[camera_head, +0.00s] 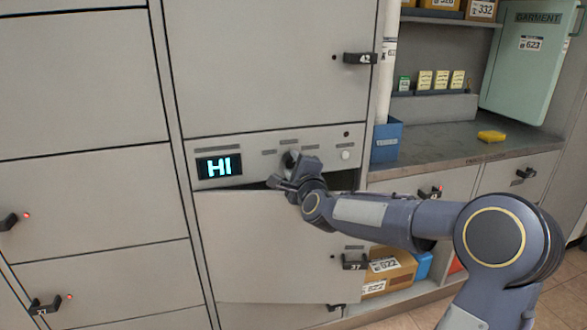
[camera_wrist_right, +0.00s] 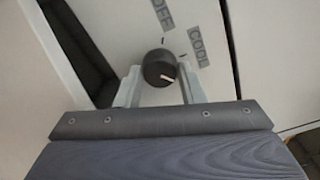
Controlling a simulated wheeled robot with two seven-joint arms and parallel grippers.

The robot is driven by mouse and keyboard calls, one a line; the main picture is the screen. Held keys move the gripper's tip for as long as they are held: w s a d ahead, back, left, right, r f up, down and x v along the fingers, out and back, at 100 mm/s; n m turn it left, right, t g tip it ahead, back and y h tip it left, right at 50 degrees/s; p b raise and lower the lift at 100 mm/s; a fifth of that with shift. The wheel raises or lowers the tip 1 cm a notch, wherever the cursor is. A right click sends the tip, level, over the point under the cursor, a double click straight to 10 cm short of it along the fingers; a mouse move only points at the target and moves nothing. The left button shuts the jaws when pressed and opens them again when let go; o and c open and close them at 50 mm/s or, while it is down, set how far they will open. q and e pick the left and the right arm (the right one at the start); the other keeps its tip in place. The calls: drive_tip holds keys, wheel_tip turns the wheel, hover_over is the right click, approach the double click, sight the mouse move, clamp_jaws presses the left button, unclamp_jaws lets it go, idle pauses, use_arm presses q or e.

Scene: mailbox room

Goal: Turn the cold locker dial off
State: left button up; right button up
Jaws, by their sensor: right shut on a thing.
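The black round dial (camera_wrist_right: 158,66) sits on the pale locker panel between my right gripper's two fingers. Its white pointer mark points toward the lower right in the right wrist view. An OFF label (camera_wrist_right: 162,14) and a COOL label (camera_wrist_right: 199,47) are printed beyond it. In the head view the dial (camera_head: 290,158) is partly covered by my right gripper (camera_head: 289,174), which is shut on it. The lit display (camera_head: 219,166) left of the dial reads HI. My left gripper is not in view.
Below the panel, a locker door (camera_head: 265,245) stands slightly ajar, with a dark gap at its top. A white round button (camera_head: 346,154) is right of the dial. A counter (camera_head: 440,143) holds a blue bin (camera_head: 386,141) and a yellow item (camera_head: 491,136).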

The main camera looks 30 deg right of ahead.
drive_tip(key=n, duration=0.2)
drive_tip(key=shift+n+b, duration=0.4)
drive_tip(key=n, duration=0.2)
drive_tip(key=shift+n, duration=0.4)
drive_tip(key=n, duration=0.5)
drive_tip(key=n+p, duration=0.1)
drive_tip(key=n, duration=0.5)
drive_tip(key=n+p, duration=0.1)
drive_tip(key=n, duration=0.4)
drive_tip(key=shift+f+n, duration=0.1)
drive_tip(key=shift+n, duration=0.2)
drive_tip(key=o, duration=1)
